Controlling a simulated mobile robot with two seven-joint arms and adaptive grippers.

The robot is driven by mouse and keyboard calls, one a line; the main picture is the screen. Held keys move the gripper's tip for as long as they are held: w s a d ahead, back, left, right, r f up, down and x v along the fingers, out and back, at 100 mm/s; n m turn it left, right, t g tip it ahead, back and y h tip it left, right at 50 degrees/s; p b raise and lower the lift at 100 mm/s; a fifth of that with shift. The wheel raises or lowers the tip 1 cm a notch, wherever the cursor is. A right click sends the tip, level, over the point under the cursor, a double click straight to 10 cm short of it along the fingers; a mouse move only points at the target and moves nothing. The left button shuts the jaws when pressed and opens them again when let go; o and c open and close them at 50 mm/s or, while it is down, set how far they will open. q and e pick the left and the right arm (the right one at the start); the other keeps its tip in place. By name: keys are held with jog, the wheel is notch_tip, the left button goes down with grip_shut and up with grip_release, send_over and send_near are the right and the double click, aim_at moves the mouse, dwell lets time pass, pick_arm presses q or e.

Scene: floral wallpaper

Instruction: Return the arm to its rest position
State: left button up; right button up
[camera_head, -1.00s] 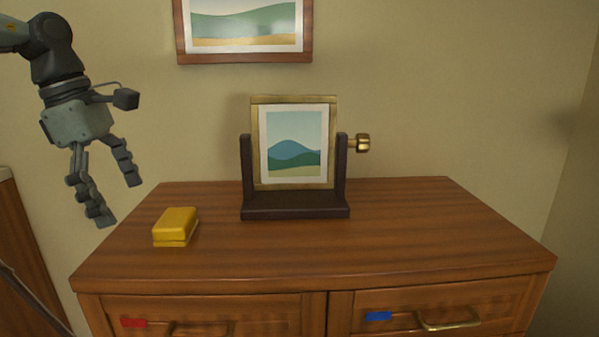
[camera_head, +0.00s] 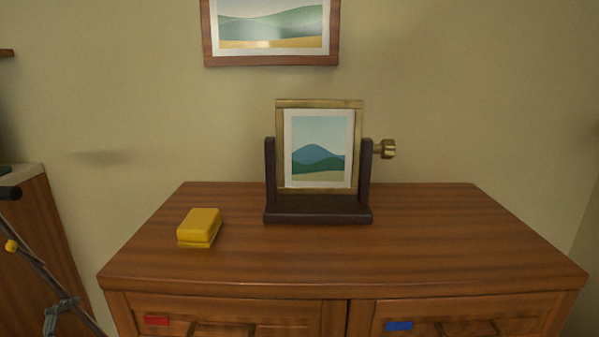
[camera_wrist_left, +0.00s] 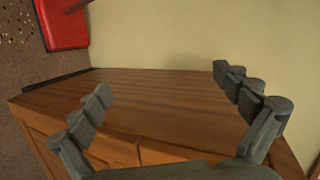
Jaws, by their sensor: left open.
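My left gripper (camera_wrist_left: 163,85) shows in the left wrist view with its two jointed grey fingers spread wide apart and nothing between them. Beyond the fingers is a wooden furniture top (camera_wrist_left: 170,92). The left arm and gripper are out of the head view. My right gripper is in neither view.
In the head view, a wooden dresser (camera_head: 440,245) bears a yellow box-like block (camera_head: 199,226) and a framed picture (camera_head: 320,148) on a dark stand with a brass knob. A dark pole (camera_head: 45,270) stands at lower left. A red object (camera_wrist_left: 62,24) shows in the wrist view.

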pick_arm(q)
jog(key=s+d+f+n+g, duration=0.3)
jog(key=s+d+f+n, duration=0.15)
jog(key=s+f, duration=0.2)
jog(key=s+d+f+n+g, duration=0.3)
jog(key=s+d+f+n, duration=0.15)
jog(key=f, duration=0.35)
jog(key=s+d+f+n+g+h, duration=0.1)
jog(key=s+d+f, duration=0.1)
jog(key=s+d, duration=0.2)
jog(key=s+d+f+n+g, duration=0.2)
jog(key=s+d+f, duration=0.1)
jog(key=d, duration=0.5)
jog(key=shift+s+d+f+g+h, duration=0.2)
jog(key=shift+s+f+g+h, duration=0.15)
jog(key=shift+s, duration=0.35)
